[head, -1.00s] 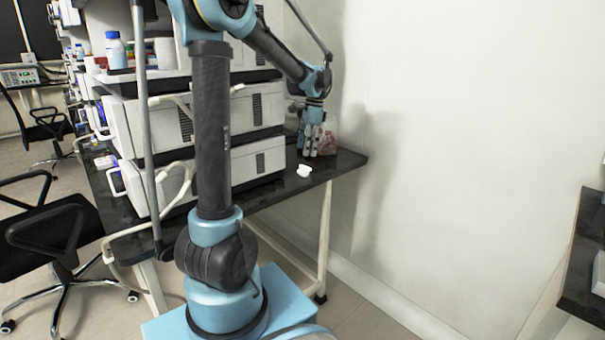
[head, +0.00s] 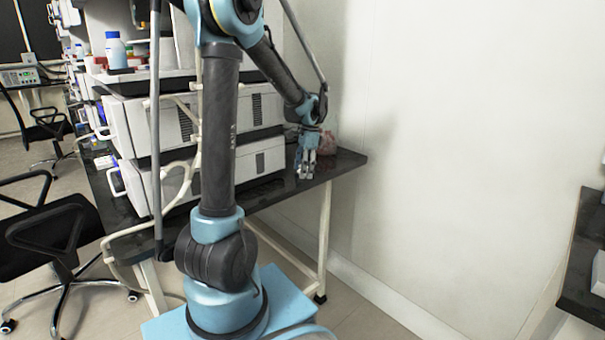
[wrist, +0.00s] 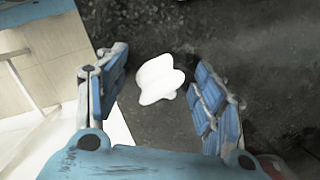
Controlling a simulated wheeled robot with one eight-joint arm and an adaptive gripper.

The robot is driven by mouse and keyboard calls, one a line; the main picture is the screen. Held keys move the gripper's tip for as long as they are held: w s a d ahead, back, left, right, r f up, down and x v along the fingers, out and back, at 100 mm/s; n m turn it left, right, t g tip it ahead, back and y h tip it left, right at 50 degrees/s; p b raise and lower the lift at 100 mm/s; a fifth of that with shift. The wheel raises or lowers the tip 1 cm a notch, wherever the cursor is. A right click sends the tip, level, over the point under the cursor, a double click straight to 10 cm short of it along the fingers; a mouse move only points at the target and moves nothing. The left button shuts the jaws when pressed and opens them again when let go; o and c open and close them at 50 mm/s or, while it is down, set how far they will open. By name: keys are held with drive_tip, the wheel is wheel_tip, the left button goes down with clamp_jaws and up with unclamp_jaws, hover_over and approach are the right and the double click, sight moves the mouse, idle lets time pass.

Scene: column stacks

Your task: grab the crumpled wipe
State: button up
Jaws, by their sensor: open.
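The crumpled wipe (wrist: 158,79) is a small white lump on the dark bench top. In the wrist view it lies between the two fingers of my gripper (wrist: 160,88), with clear space to each finger. The gripper is open and nothing is held. In the head view my gripper (head: 305,173) points down at the bench's right end. The wipe is hidden behind the fingers there.
A reddish bag-like object (head: 327,144) stands just behind my gripper, near the wall. White stacked instruments (head: 255,163) fill the bench (head: 345,160) to the left. The bench's front edge is close to the gripper.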

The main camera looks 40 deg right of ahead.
drive_tip(key=c, duration=0.8)
drive_tip(key=shift+r, duration=0.1)
